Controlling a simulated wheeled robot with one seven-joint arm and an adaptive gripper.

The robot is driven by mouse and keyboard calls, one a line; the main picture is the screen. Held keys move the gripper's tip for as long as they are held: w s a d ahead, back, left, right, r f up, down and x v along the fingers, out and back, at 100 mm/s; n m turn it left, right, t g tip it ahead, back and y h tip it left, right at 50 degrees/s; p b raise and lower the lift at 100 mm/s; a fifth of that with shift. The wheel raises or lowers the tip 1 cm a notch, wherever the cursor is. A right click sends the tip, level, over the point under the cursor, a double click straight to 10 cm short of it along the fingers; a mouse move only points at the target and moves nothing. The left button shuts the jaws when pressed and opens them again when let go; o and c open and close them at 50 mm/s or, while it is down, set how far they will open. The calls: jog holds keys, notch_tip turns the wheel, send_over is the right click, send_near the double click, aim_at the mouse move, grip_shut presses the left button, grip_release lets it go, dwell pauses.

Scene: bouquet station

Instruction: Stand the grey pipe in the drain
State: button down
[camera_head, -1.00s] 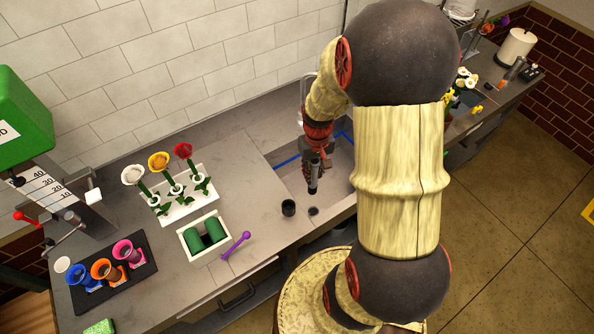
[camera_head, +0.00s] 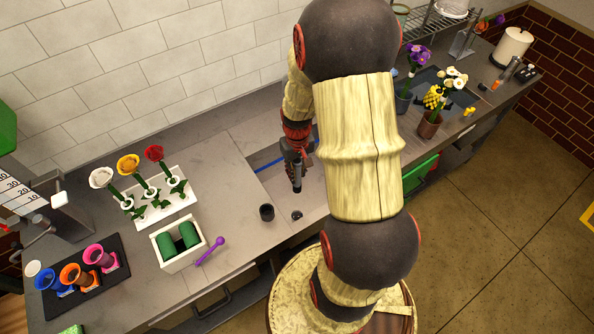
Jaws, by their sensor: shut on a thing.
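My gripper (camera_head: 297,160) is shut on the dark grey pipe (camera_head: 297,182) and holds it nearly upright over the grey sink (camera_head: 268,180). A small dark round spot, which looks like the drain (camera_head: 297,215), lies in front of the pipe's lower end in the picture, with a gap between them. The pipe's upper part is hidden by my gripper, and my arm covers the sink's right part. How high the pipe's lower end is above the sink floor is hard to tell.
A dark cup (camera_head: 266,212) stands left of the drain. On the left counter are a white flower rack (camera_head: 160,214), a white box (camera_head: 172,262) with green cylinders, a purple tool (camera_head: 210,251) and a black tray (camera_head: 100,283) of coloured cups. Potted flowers (camera_head: 430,122) stand to the right.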

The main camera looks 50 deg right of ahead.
aim_at(297, 192)
notch_tip(297, 192, down, 21)
jog(key=b, duration=1.5)
jog(key=shift+f, duration=0.15)
dwell(0.6)
jog(key=shift+f, duration=0.3)
dwell(1.0)
jog(key=shift+f+b, duration=0.35)
jog(key=shift+b, duration=0.05)
jog(key=shift+f+b, duration=0.65)
jog(key=shift+f, duration=0.5)
jog(key=c, duration=1.5)
grip_release()
jog(key=shift+c, duration=0.2)
notch_tip(297, 192, up, 12)
